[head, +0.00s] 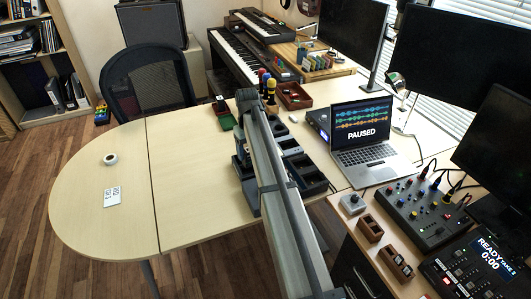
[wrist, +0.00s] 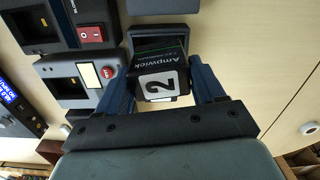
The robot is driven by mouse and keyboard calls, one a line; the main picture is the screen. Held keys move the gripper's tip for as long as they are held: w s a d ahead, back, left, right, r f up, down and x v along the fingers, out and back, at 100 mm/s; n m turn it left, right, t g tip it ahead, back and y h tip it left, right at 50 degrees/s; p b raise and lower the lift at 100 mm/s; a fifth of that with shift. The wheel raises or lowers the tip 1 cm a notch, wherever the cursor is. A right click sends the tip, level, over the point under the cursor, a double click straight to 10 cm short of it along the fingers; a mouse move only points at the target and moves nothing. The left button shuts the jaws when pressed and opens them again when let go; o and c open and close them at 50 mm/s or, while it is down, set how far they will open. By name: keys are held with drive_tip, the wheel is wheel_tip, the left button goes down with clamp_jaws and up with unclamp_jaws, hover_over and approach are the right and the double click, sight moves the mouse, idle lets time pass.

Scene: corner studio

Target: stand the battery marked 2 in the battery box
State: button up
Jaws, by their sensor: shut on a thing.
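The battery marked 2 (wrist: 160,84) is in the wrist view, with a white end face and a black side lettered "Ampwick". My gripper (wrist: 163,70) is shut on it, with one blue finger at its left and one at its right. A grey housing with a dark opening (wrist: 151,37) lies behind the battery in that view; I cannot tell whether the battery is inside it or apart from it, or whether it is the battery box. In the head view my arm crosses the middle of the table, and the gripper and the battery cannot be made out.
Grey units with dark wells stand left in the wrist view, one with a red switch (wrist: 91,37). In the head view, dark open boxes (head: 311,181) stand right of my arm, near the laptop (head: 372,155). The table's left part is mostly clear, except a tape roll (head: 110,159) and a white card (head: 112,196).

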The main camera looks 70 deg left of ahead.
drive_tip(key=shift+w+a+r+m, duration=0.1)
drive_tip(key=shift+a+m, duration=0.35)
drive_tip(key=shift+m, duration=0.25)
drive_tip(key=shift+f, duration=2.8)
drive_tip(key=shift+f, duration=0.65)
drive_tip(key=o, duration=1.4)
drive_tip(key=shift+c, duration=0.2)
drive_tip(key=shift+r, duration=0.1)
drive_tip(key=shift+r, duration=2.85)
